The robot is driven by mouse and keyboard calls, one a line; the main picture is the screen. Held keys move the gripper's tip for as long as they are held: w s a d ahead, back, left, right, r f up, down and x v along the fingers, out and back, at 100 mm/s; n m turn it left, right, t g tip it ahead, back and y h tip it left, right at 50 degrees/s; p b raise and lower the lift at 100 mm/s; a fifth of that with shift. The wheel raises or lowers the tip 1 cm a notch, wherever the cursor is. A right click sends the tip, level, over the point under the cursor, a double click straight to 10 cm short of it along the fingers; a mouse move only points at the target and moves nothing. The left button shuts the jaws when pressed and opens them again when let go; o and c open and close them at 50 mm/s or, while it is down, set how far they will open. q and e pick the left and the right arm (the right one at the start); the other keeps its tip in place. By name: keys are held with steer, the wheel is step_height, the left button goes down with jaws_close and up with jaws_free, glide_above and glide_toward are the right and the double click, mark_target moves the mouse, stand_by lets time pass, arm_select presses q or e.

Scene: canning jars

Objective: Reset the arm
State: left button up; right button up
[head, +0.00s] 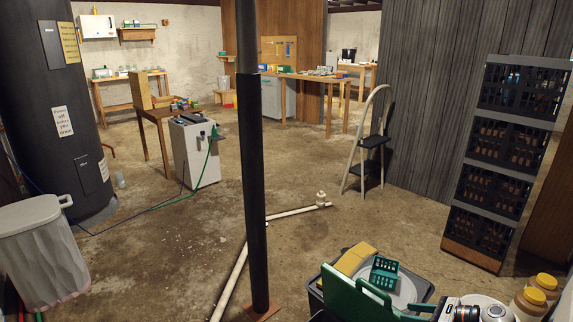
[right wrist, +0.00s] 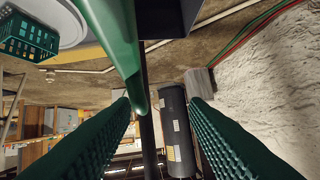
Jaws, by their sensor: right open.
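My right gripper (head: 343,283) shows at the bottom right of the head view, its green fingers reaching in from the lower right. In the right wrist view my right gripper (right wrist: 160,100) has its two textured dark green fingers wide apart. Nothing is held between them; only the distant room shows through the gap. My left gripper is not in either view.
A small green basket (head: 384,272) sits close beyond the right gripper; it also shows in the right wrist view (right wrist: 28,38). Yellow-lidded jars (head: 541,284) stand at the lower right. A black post (head: 252,180), white floor pipe (head: 238,270) and stacked crates (head: 500,145) stand around open floor.

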steer(key=s+a+f+n+g+h, duration=0.25)
steer(key=s+a+f+n, duration=0.25)
steer(key=s+a+n, duration=0.3)
steer(key=s+a+f+n+g+h, duration=0.2)
steer(key=s+a+f+n+g, duration=0.15)
steer(key=s+a+n, duration=0.55)
steer(key=s+r+n+t+h, duration=0.1)
steer(key=s+r+n+h, duration=0.55)
steer(key=s+n, duration=0.75)
step_height(320, 180, down, 22)
steer(key=s+g+y, duration=0.1)
steer(key=s+y, duration=0.1)
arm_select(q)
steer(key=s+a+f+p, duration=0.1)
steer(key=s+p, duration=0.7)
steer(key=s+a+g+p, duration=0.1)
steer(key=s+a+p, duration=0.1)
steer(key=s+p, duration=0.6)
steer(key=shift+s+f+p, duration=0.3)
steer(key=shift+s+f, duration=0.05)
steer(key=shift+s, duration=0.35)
arm_select(e)
steer(key=s+d+f, duration=0.1)
steer(key=s, duration=0.7)
steer(key=s+d+f+g, duration=0.1)
steer(key=s, duration=0.8)
steer(key=shift+d, duration=0.25)
